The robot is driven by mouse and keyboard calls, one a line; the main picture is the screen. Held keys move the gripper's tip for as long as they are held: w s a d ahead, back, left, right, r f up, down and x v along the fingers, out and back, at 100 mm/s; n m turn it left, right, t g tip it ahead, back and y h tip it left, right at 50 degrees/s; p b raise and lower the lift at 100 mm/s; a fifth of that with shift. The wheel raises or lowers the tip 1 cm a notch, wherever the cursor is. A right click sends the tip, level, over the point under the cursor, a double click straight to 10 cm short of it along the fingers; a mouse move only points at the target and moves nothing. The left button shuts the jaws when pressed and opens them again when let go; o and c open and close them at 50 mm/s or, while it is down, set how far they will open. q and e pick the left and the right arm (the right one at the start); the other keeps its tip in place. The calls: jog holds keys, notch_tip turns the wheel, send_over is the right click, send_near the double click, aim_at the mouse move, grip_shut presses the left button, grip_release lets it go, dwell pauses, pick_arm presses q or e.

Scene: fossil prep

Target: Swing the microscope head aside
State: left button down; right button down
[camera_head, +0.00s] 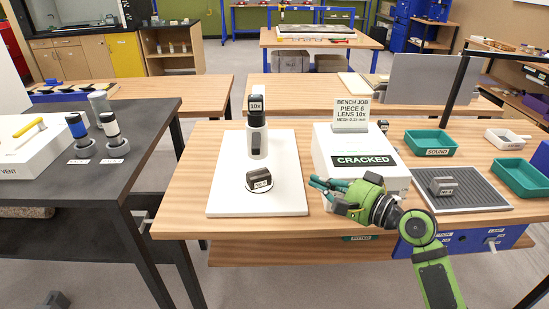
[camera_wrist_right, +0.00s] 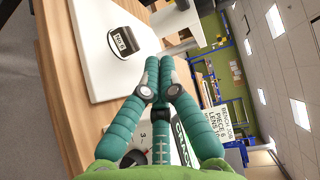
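The microscope in the head view has a white base board (camera_head: 230,196), a grey-and-white column (camera_head: 257,142) and a dark head marked 10x (camera_head: 256,103) at its top. A dark grey piece with a number label (camera_head: 259,180) sits on the round stage of the base; a labelled dark-topped piece also shows in the right wrist view (camera_wrist_right: 122,42). My right gripper (camera_head: 318,184) is just right of the base board, apart from the column, with its teal fingers pointing left. No object shows between its fingers (camera_wrist_right: 160,75); their opening is unclear. My left gripper is out of view.
A white box labelled CRACKED (camera_head: 362,160), with a bench job card (camera_head: 352,112), stands close behind my right gripper. Green trays (camera_head: 430,142) and a ribbed dark mat (camera_head: 478,190) are to the right. A dark bench (camera_head: 95,180) stands left across a gap.

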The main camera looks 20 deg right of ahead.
jog(key=r, duration=0.1)
jog(key=d+r, duration=0.1)
jog(key=m+t, duration=0.1)
jog(key=shift+w+d+r, duration=0.2)
jog(key=shift+w+r, duration=0.15)
jog(key=shift+r, duration=0.05)
jog(key=s+a+p+x, duration=0.1)
jog(key=p+x, duration=0.4)
jog(key=x, duration=0.7)
jog(key=shift+a, duration=1.1)
jog(key=shift+w, duration=0.15)
